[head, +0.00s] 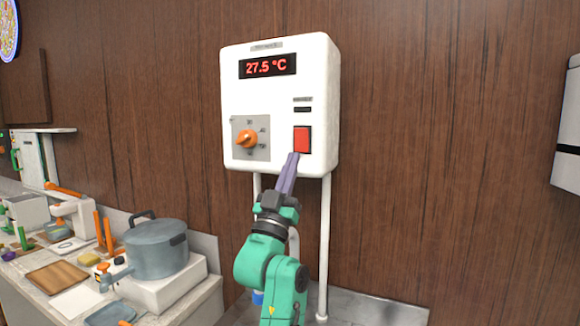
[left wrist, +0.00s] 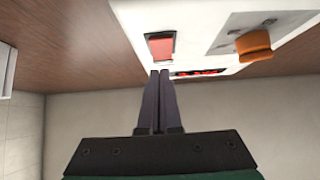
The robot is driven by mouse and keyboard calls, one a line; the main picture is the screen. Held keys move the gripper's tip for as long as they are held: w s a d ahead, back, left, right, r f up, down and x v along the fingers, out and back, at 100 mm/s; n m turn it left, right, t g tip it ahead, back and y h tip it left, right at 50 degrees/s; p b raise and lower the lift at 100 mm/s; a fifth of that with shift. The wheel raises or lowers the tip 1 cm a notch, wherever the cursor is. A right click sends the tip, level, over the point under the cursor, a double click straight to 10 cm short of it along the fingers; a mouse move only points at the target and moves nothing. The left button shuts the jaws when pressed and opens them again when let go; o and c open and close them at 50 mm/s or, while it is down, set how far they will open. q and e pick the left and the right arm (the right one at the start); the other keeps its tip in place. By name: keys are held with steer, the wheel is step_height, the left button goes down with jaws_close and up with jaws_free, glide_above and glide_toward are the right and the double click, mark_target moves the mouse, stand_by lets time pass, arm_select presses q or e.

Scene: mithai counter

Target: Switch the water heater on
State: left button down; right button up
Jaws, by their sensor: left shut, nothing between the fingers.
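The white water heater (head: 282,105) hangs on the wood-panelled wall. Its display (head: 267,66) reads 27.5 °C in red. A red rocker switch (head: 302,139) sits at its lower right, and an orange knob (head: 247,139) is at its left on a grey plate. My left gripper (head: 293,157) is shut and empty, its purple fingertips at the lower edge of the red switch. In the left wrist view the shut fingers (left wrist: 161,73) end just by the switch (left wrist: 161,46); I cannot tell whether they touch it. My right gripper is not in view.
White pipes (head: 325,250) run down below the heater. A grey pot (head: 155,248) stands on a white block on the counter at left, among several small items. A white box (head: 567,130) hangs at far right. The wall between is clear.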

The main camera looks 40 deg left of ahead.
arm_select(q)
steer(key=b+v, duration=0.5)
steer(key=v, duration=0.4)
steer(key=shift+f, duration=0.45)
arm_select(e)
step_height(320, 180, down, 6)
